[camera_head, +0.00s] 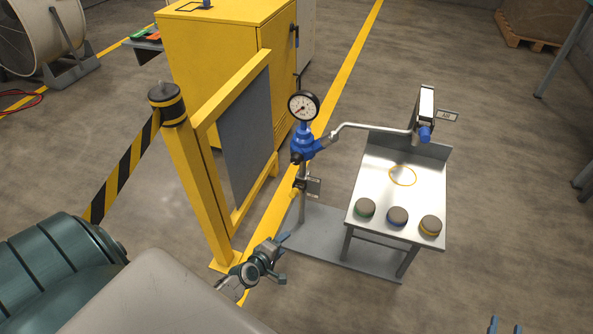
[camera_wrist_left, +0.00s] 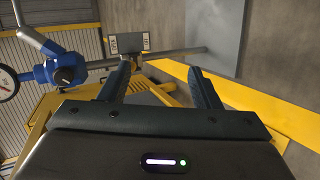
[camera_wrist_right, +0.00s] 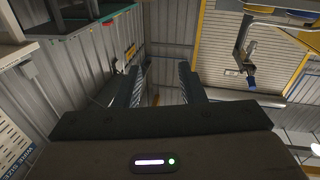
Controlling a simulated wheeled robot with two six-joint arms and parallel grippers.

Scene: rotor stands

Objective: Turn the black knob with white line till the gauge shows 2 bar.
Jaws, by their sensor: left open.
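The black knob (camera_head: 296,158) sits on the lower front of the blue regulator body (camera_head: 306,146). It shows more clearly in the left wrist view (camera_wrist_left: 68,75), left of my fingers. Its white line is too small to read. The round white gauge (camera_head: 303,106) stands above the body; its needle seems to point to the lower left, and the numbers are too small to read. It is partly cut off in the left wrist view (camera_wrist_left: 6,84). My left gripper (camera_wrist_left: 163,82) is open and empty, below and apart from the knob. My right gripper (camera_wrist_right: 163,84) is open and empty, far from the stand.
A thin post with a label (camera_wrist_left: 130,43) and a yellow fitting (camera_head: 299,188) stands below the regulator. A pipe (camera_head: 370,126) runs right to a nozzle above a metal table (camera_head: 372,185) with three round pucks. A yellow guard frame (camera_head: 200,190) stands close on the left.

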